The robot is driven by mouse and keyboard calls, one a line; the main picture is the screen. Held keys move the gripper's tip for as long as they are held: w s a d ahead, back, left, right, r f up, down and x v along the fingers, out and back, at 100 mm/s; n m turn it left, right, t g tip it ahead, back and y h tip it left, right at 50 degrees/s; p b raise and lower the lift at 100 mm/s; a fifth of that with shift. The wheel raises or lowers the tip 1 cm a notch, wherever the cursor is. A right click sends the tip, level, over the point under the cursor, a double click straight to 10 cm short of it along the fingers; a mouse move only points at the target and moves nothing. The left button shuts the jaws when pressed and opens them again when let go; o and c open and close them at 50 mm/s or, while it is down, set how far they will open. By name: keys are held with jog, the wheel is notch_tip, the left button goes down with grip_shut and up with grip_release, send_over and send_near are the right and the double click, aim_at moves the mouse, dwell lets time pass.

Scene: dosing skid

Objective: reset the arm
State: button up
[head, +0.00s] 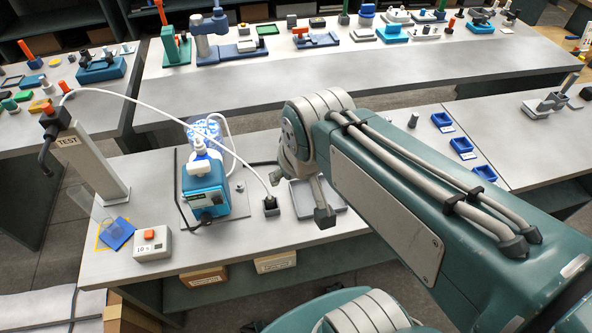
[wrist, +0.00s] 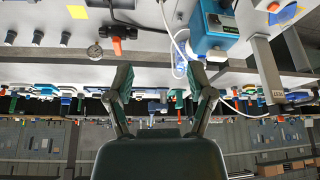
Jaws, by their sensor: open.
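My arm reaches in from the lower right of the head view, its large teal link over the right part of the near bench (head: 265,225). In the wrist view my gripper (wrist: 160,78) shows two dark fingers spread wide apart, with nothing between them. In the head view the gripper is mostly hidden by the arm; a grey jointed piece of mine hangs below the arm's bend, over a shallow grey tray. The blue dosing pump (head: 205,192) stands to the left of the arm, apart from it; it also shows in the wrist view (wrist: 212,28).
The TEST post (head: 90,160) carries a white tube that arches to a black fitting (head: 270,205). A clear cylinder (head: 100,215) stands by a blue pad (head: 118,234). A button box (head: 153,244) sits at the front. Small blue trays (head: 461,146) lie right; crowded benches stand behind.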

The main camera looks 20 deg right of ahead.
jog(key=shift+s+r+t, duration=0.15)
jog(key=shift+s+r, duration=0.1)
jog(key=shift+s, duration=0.35)
jog(key=shift+s+r+t, duration=0.1)
jog(key=shift+s+r, duration=0.15)
jog(key=shift+s, duration=0.4)
jog(key=shift+s+r+t, duration=0.15)
jog(key=shift+s+r, duration=0.1)
jog(key=shift+s, duration=0.35)
